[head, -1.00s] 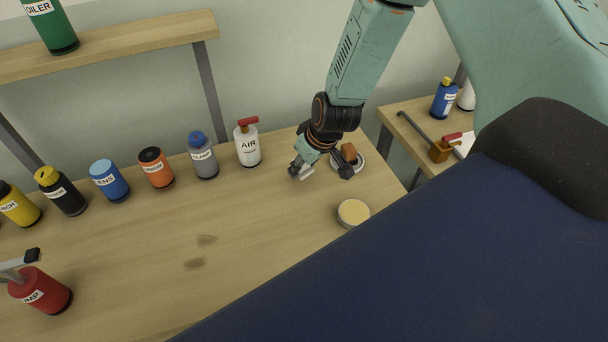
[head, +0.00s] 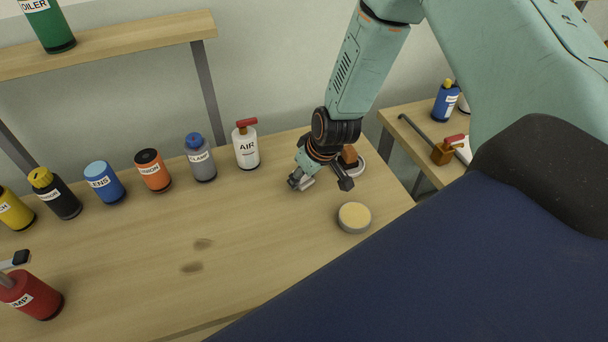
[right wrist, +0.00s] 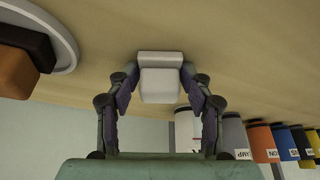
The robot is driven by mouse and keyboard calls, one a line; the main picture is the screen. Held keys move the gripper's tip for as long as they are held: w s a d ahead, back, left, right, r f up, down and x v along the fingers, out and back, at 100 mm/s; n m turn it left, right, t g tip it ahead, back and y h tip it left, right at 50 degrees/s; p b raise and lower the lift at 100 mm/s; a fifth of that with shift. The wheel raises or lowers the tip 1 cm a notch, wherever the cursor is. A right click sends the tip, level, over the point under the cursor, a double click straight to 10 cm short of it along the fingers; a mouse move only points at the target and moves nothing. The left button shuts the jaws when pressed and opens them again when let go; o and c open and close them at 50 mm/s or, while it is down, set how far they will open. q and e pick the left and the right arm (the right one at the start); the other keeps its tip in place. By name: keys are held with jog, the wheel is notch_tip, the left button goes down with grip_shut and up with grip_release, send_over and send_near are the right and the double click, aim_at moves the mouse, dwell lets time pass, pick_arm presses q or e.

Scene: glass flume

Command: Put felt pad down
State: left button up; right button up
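My right gripper (head: 320,184) is over the right part of the wooden bench (head: 250,225), pointing down. In the right wrist view, the right gripper (right wrist: 160,92) has a small pale grey-white block, which I take as the felt pad (right wrist: 160,86), between its fingers. Both fingers appear to press on its sides. In the head view, the felt pad (head: 307,183) shows as a small pale piece at the fingertips. I cannot tell whether it touches the bench. My left gripper is not in view.
A round tin with a yellowish top (head: 354,217) stands just in front and right of the right gripper. Behind the gripper is a brown block (head: 349,154) by a pale round dish (head: 360,170). A white AIR bottle (head: 246,150) and several others line the back.

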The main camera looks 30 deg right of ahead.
jog(key=shift+o, duration=0.7)
jog(key=shift+w+f, duration=0.1)
jog(key=shift+f, duration=0.15)
jog(key=shift+r, duration=0.15)
jog(key=shift+r+p, duration=0.55)
jog(key=shift+r, duration=0.05)
jog(key=shift+a+p+v, duration=0.4)
jog(key=shift+p+v, duration=4.15)
jog(key=shift+v, duration=1.3)
jog(key=s+a+f, duration=0.1)
jog(key=s+f, duration=0.1)
jog(key=s, duration=0.1)
jog(key=s+a+f+g, duration=0.1)
jog(key=s+f, duration=0.1)
jog(key=s, duration=0.2)
jog(key=s+a+f+g, duration=0.1)
jog(key=s+f, duration=0.1)
jog(key=s, duration=0.2)
jog(key=shift+s+a+f+m+h, duration=0.2)
jog(key=shift+a+m+h, duration=0.1)
jog(key=shift+a+m, duration=0.1)
jog(key=s+a+f+g, duration=0.1)
jog(key=s+a, duration=0.1)
jog(key=s, duration=0.5)
jog(key=s+a+f+m+g, duration=0.1)
jog(key=s+a, duration=0.1)
jog(key=s, duration=0.6)
jog(key=shift+f+g, duration=0.15)
jog(key=shift+g, duration=0.15)
jog(key=shift+a, duration=0.1)
